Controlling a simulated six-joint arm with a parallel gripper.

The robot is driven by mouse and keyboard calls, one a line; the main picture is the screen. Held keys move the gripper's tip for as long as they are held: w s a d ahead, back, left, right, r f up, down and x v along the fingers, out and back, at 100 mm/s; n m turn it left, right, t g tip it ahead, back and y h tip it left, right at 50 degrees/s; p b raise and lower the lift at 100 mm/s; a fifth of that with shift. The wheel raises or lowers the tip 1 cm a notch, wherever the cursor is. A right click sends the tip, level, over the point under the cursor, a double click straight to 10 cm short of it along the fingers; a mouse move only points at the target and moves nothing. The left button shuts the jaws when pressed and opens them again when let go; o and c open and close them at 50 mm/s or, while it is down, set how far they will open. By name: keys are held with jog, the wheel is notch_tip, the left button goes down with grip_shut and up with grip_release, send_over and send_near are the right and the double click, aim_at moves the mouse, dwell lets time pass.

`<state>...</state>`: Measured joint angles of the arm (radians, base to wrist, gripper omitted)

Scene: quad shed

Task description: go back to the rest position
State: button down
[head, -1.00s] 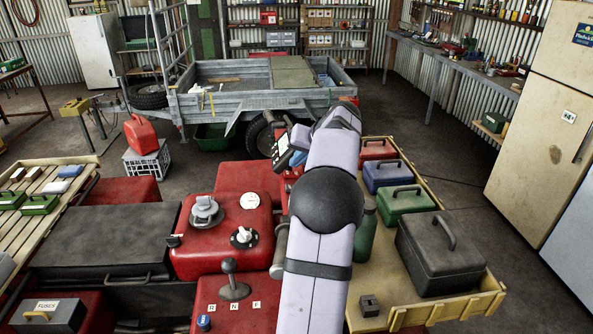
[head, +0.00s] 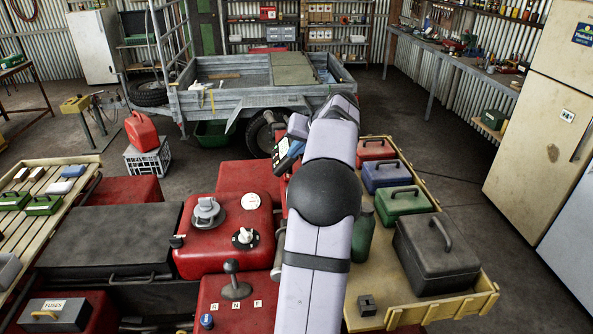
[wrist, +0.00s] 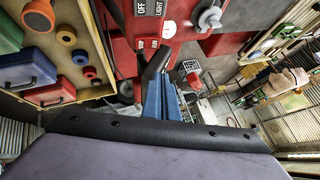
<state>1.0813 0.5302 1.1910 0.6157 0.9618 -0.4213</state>
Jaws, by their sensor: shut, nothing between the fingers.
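My gripper (wrist: 165,100) shows in the wrist view as two blue fingers, pressed together with nothing between them. It is in the air, clear of the tray and its boxes. In the head view, part of my gripper (head: 284,150) shows at the left of my raised arm, above the red quad body; my arm hides the rest. My arm stands up through the middle of the head view.
A wooden tray (head: 480,303) with several coloured boxes and a green bottle (head: 364,232) lies right of my arm. The red tank (head: 222,255) with knobs is on the left. A grey trailer (head: 230,100) stands behind. The floor at right is open.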

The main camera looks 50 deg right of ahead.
jog(key=shift+r, duration=0.3)
